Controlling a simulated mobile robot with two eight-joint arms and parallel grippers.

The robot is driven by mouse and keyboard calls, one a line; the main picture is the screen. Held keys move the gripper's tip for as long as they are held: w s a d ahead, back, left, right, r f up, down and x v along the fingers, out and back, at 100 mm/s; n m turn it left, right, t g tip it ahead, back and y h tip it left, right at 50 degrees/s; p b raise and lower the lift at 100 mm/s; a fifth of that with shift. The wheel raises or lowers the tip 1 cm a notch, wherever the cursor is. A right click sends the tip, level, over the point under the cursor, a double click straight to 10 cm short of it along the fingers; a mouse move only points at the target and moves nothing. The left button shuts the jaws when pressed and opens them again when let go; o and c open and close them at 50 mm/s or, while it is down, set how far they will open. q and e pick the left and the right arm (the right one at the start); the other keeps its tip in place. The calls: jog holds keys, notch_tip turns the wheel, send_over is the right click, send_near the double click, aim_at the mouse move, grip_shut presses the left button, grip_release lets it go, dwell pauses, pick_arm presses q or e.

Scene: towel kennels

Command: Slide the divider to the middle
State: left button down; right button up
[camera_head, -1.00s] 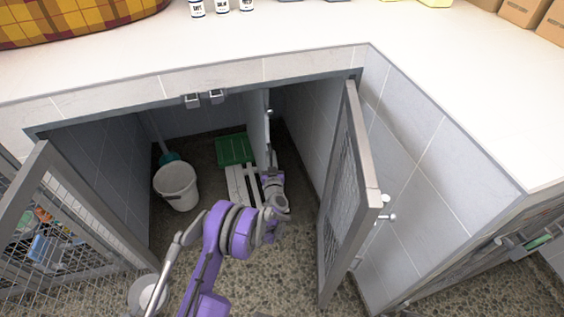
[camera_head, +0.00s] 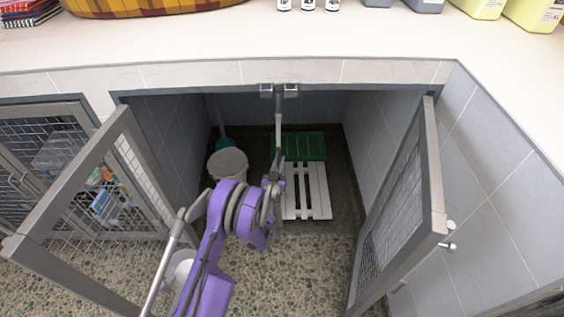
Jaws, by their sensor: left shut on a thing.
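The divider (camera_head: 278,128) is a thin grey upright panel inside the open kennel. I see it almost edge-on, under the pair of small metal brackets (camera_head: 279,90) on the kennel's top edge, about midway between the side walls. My left gripper (camera_head: 274,178) is at the divider's near edge, low down, and shut on it. The fingers are small and partly hidden by my purple arm. My right gripper is not in view.
A white bucket (camera_head: 228,163) stands left of the divider. A white slatted board (camera_head: 318,190) and a green mat (camera_head: 304,146) lie mostly right of it. Open mesh doors stand at left (camera_head: 75,200) and right (camera_head: 400,205). A bowl (camera_head: 181,268) is partly behind my arm.

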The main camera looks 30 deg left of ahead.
pick_arm(q)
jog(key=shift+s+a, duration=0.1)
jog(key=shift+a, duration=0.15)
jog(key=c, duration=0.9)
grip_release()
jog(key=shift+a, duration=0.1)
jog(key=shift+o, duration=0.2)
jog(key=b+v, duration=0.3)
jog(key=v, duration=0.7)
jog(key=shift+s+d, duration=0.2)
jog(key=shift+s, duration=0.15)
